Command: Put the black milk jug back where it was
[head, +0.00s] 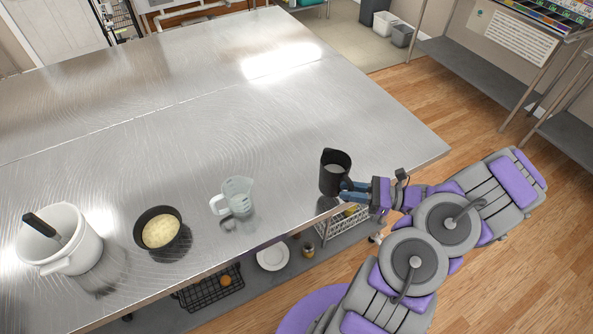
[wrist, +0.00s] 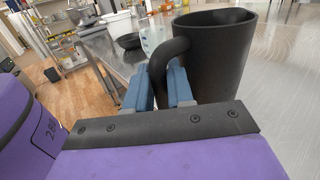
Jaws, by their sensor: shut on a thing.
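The black milk jug (head: 336,172) is at the right part of the steel table, near its front edge. It is upright, and I cannot tell whether its base touches the table. My gripper (head: 346,190) reaches it from the right and is shut on its handle. In the wrist view the jug (wrist: 218,55) fills the upper right, and the blue fingertips of my gripper (wrist: 163,88) close around the curved handle.
A clear measuring jug (head: 236,197), a dark bowl with pale yellow contents (head: 158,229) and a white pot (head: 62,240) stand to the left on the steel table (head: 200,130). The table behind the jug is bare. A lower shelf holds a white plate (head: 272,257) and a black basket (head: 212,288).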

